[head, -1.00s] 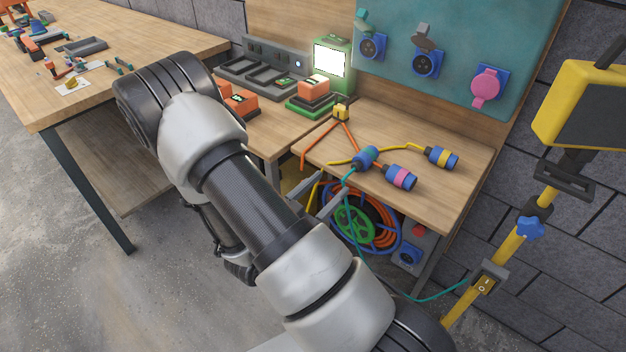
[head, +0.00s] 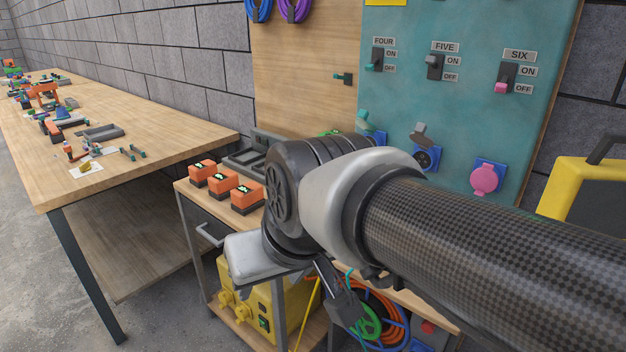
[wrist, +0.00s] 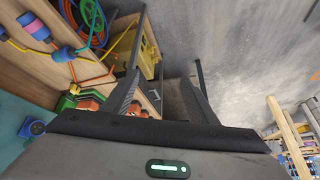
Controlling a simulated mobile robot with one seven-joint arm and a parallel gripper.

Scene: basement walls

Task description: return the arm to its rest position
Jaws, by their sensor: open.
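My arm (head: 460,235) crosses the right half of the head view, its elbow bent in front of the small workbench. My gripper (wrist: 160,78) shows in the wrist view with its two dark fingers apart and nothing between them. It points down past the bench side toward the concrete floor. In the head view the gripper is mostly hidden behind and below the arm.
Orange battery blocks (head: 222,183) stand on the small bench, beside my arm. A yellow box (head: 268,305) and coiled cables (head: 375,325) sit below. A teal switch panel (head: 470,120) stands behind; a yellow lamp (head: 570,188) is right. A long wooden table (head: 150,125) is left.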

